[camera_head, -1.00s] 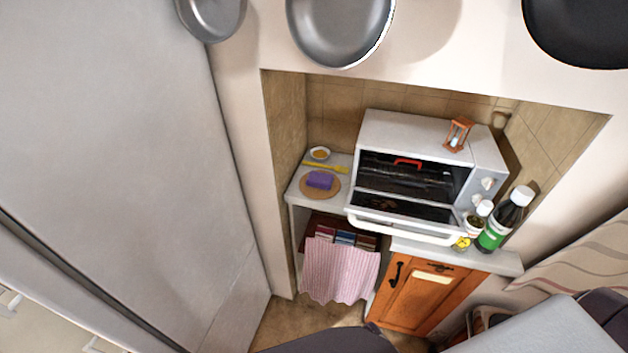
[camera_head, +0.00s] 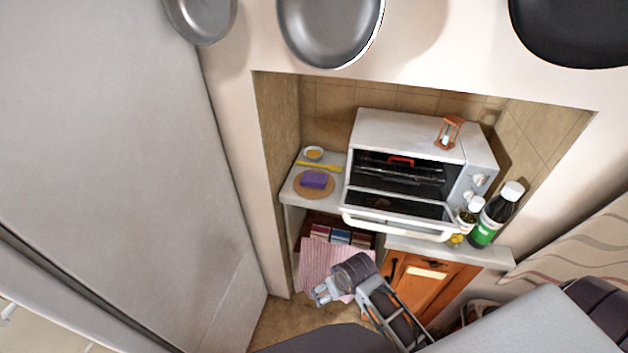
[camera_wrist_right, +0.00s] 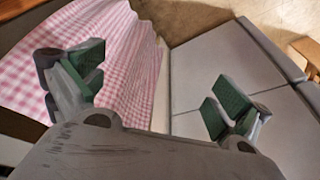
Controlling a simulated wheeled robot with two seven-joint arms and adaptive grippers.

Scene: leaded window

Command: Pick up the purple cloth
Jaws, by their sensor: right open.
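The purple cloth (camera_head: 313,180) looks like a small folded block. It lies on a round brown board (camera_head: 327,194) on the white counter, left of the toaster oven. My right gripper (camera_head: 320,294) is below counter height in the head view, in front of the hanging pink checked towel and well below the purple cloth. In the right wrist view its fingers (camera_wrist_right: 155,88) with green pads are spread apart with nothing between them. The checked towel (camera_wrist_right: 95,45) is behind the left finger there. The purple cloth does not show in that view. My left gripper is not in view.
The toaster oven (camera_head: 402,135) has its door (camera_head: 395,228) folded down at the counter's front. A yellow utensil (camera_head: 318,167) and a small bowl (camera_head: 313,153) lie behind the cloth. Bottles (camera_head: 492,222) stand right of the oven. Folded cloths (camera_head: 340,236) fill a shelf below.

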